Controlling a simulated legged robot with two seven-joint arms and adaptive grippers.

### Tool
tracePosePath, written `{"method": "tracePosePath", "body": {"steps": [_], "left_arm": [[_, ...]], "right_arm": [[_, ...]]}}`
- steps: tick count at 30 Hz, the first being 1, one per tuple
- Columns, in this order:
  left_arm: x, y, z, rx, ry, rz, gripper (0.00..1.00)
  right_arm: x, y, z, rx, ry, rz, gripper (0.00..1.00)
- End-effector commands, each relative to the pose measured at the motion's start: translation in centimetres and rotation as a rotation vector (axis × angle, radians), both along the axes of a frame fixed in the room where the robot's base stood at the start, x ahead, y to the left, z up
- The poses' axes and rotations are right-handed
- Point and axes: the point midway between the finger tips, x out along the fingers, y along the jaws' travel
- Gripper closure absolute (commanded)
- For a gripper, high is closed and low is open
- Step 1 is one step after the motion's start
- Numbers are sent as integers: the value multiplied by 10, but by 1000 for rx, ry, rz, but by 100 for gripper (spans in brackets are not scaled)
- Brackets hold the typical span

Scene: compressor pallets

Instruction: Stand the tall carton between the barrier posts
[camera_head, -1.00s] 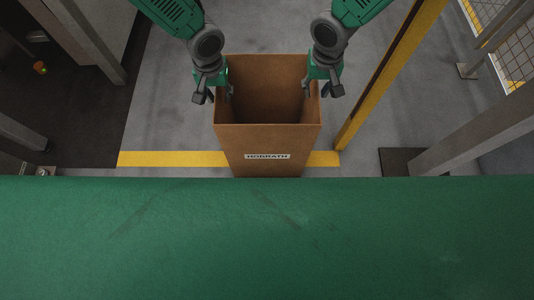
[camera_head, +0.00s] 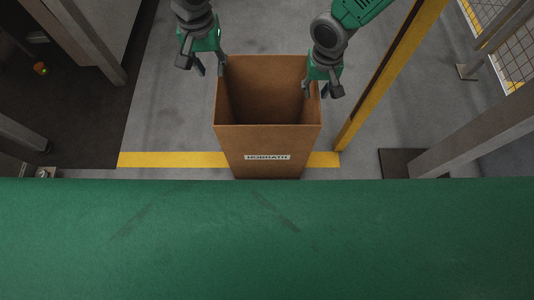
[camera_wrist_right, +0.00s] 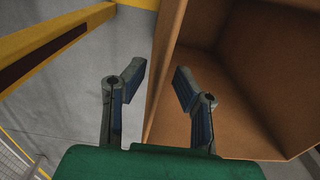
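The tall brown carton (camera_head: 267,143) stands upright and open-topped at the centre of the head view, with a HOBRATH label on its near face. Its lower end is hidden behind the green surface in front. A yellow post (camera_head: 390,78) rises to its right, with a gap between them. My left gripper (camera_head: 210,67) is open and empty, just off the carton's upper left edge. My right gripper (camera_head: 316,88) is at the right rim. In the right wrist view, the right gripper (camera_wrist_right: 158,90) has its fingers apart, straddling the carton wall (camera_wrist_right: 163,70) with visible gaps.
A yellow floor stripe (camera_head: 170,159) runs behind and beside the carton. Grey slanted posts stand at the left (camera_head: 88,40) and right (camera_head: 480,122). Mesh fencing (camera_head: 508,55) is at the upper right. Grey floor beyond the carton is clear.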

Motion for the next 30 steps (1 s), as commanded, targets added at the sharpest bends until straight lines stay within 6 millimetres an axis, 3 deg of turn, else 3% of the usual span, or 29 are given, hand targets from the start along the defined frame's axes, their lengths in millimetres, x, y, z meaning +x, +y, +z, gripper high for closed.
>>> {"method": "tracePosePath", "body": {"steps": [5,18,24,30], "left_arm": [[0,0,3,0,1,0,74],[0,0,3,0,0,0,74],[0,0,3,0,0,0,74],[0,0,2,0,0,0,74]], "right_arm": [[2,0,17,0,-4,-1,74],[1,0,102,1,-2,0,74],[1,0,118,0,0,0,74],[1,0,119,0,1,0,74]]}}
